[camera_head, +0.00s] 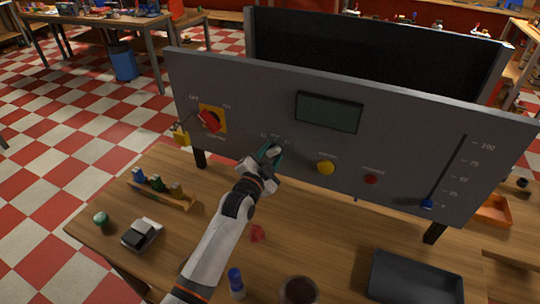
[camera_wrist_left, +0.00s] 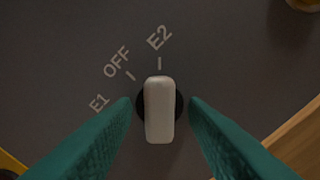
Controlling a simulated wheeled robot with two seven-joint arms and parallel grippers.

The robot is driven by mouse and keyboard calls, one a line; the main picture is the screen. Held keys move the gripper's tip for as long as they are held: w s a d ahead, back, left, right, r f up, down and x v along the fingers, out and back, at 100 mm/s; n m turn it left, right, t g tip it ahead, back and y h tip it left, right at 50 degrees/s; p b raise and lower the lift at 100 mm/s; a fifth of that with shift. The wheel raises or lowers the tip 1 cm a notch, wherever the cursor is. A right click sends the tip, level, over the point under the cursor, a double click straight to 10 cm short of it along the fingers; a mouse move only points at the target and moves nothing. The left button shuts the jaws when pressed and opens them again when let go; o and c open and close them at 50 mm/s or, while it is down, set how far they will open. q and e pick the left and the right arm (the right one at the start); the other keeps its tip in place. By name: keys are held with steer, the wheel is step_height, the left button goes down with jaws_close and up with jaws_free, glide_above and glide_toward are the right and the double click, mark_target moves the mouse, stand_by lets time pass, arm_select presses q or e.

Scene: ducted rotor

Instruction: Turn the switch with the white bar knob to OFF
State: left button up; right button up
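The white bar knob (camera_wrist_left: 160,110) sits on a round black base on the grey panel (camera_head: 235,135). In the left wrist view its bar stands upright and lines up with the E2 tick. The OFF label (camera_wrist_left: 117,61) and its tick are up and to the left, with E1 (camera_wrist_left: 99,103) further left and lower. My left gripper (camera_wrist_left: 160,122) is open, with one teal finger on each side of the bar and a small gap at each side. In the head view my left gripper (camera_head: 269,154) is at the panel and mostly hides the knob. My right gripper is not in view.
The panel also carries a red rotary switch (camera_head: 209,121) with a yellow padlock (camera_head: 181,136), a display (camera_head: 329,112), a yellow button (camera_head: 326,168), a red light (camera_head: 370,179) and a blue-knobbed slider (camera_head: 427,204). A dark tray (camera_head: 415,283) and small items lie on the wooden table.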

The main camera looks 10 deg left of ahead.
arm_select(q)
steer(key=shift+c, duration=0.8)
jaws_close()
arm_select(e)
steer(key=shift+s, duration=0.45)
arm_select(q)
steer(key=shift+n, duration=0.4)
steer(key=n, duration=0.3)
steer(key=shift+p, duration=0.35)
steer(key=shift+n, duration=2.5)
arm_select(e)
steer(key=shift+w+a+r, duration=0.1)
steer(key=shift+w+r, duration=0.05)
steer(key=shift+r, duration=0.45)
arm_select(q)
steer(key=shift+o, duration=0.8)
jaws_free()
